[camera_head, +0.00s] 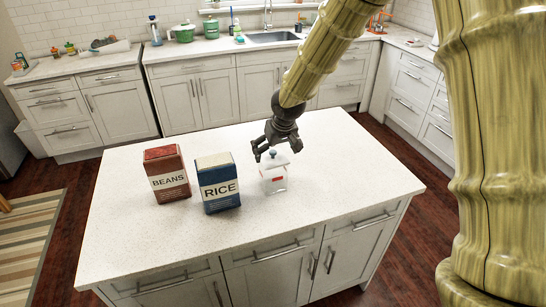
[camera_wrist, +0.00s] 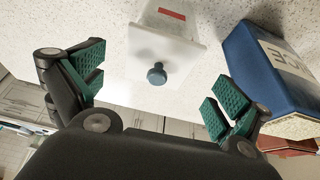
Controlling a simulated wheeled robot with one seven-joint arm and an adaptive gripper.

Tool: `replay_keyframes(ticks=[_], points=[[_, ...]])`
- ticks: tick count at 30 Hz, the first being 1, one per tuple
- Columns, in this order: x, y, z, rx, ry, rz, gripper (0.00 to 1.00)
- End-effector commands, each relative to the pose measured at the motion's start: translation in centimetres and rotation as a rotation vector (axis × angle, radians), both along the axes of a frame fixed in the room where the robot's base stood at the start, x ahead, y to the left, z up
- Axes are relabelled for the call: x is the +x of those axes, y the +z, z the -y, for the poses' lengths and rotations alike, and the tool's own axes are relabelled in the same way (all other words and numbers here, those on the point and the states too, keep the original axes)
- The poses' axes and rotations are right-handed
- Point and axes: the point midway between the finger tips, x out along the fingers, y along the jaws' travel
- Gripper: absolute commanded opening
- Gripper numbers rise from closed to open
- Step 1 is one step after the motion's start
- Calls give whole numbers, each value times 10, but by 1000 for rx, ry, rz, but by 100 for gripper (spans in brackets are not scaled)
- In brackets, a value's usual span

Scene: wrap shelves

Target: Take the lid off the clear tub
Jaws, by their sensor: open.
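The clear tub (camera_head: 274,183) stands upright on the white island counter, to the right of the rice box, with a red label on its front. Its pale lid (camera_head: 272,162) is on top and has a small blue-grey knob. In the wrist view the lid (camera_wrist: 181,68) and its round knob (camera_wrist: 157,75) show between the fingers, beyond the fingertips. My gripper (camera_head: 278,148) is at the lid's height or just above, close to the knob. In the wrist view my gripper (camera_wrist: 155,95) is open and empty, with green pads on both sides of the knob. I cannot tell whether anything touches.
A blue rice box (camera_head: 218,184) stands close to the left of the tub; it also shows at right in the wrist view (camera_wrist: 265,75). A red beans box (camera_head: 167,174) is farther left. The island counter (camera_head: 350,180) is clear to the right.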

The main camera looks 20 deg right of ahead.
Motion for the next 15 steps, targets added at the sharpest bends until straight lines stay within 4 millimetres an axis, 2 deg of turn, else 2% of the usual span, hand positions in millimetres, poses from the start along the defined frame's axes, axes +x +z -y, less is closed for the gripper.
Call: replay_keyframes(ticks=[9, 15], points=[[11, -25, 0, -2, 1, -1, 100], [13, -30, 0, -1, 0, 0, 100]])
